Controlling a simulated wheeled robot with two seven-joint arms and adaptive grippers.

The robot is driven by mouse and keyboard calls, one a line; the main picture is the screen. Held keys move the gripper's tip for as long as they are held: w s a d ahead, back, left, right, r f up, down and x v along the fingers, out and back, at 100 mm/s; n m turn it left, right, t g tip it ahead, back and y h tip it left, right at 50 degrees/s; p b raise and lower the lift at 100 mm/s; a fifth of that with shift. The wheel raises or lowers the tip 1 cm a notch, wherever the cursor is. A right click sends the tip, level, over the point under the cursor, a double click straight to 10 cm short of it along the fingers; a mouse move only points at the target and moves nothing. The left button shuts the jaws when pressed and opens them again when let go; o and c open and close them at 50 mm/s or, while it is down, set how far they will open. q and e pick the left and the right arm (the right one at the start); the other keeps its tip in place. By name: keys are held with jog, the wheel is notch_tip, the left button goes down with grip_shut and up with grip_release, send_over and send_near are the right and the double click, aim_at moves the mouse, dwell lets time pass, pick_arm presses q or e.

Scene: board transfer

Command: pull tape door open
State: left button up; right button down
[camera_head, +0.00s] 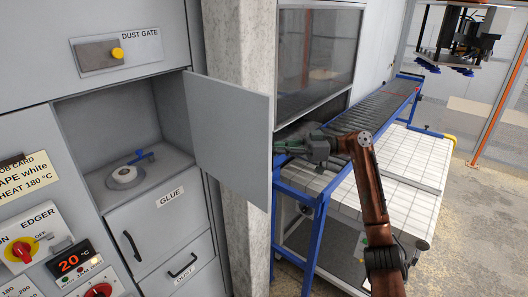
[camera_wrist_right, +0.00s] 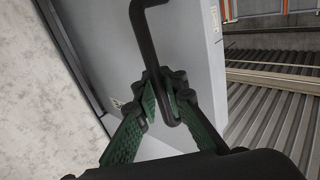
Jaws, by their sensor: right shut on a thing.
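The grey tape door (camera_head: 230,130) stands swung well open on its right-hand hinge side, and I see its inner face in the head view. The open compartment holds a white tape roll (camera_head: 123,175) on a blue-armed holder. My right gripper (camera_head: 283,148) reaches in from the right and is partly hidden behind the door's free edge. In the right wrist view the door's outer face (camera_wrist_right: 185,45) carries a black bar handle (camera_wrist_right: 166,85). The green-padded fingers of my right gripper (camera_wrist_right: 163,105) are closed around its lower part. My left gripper is not in view.
A concrete pillar (camera_head: 237,40) stands right behind the door. A roller conveyor (camera_head: 375,112) with blue rails and a white tiled table (camera_head: 400,175) lie to the right, under my right arm. The GLUE drawer (camera_head: 165,225) sits below the compartment.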

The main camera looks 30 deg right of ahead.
jog(key=shift+f, duration=0.15)
jog(key=c, duration=2.5)
grip_release()
jog(key=o, duration=0.5)
jog(key=shift+s+d, duration=0.2)
jog(key=shift+w+a, duration=0.15)
jog(key=shift+d, duration=0.2)
jog(key=v, duration=1.1)
jog(key=shift+d, duration=0.3)
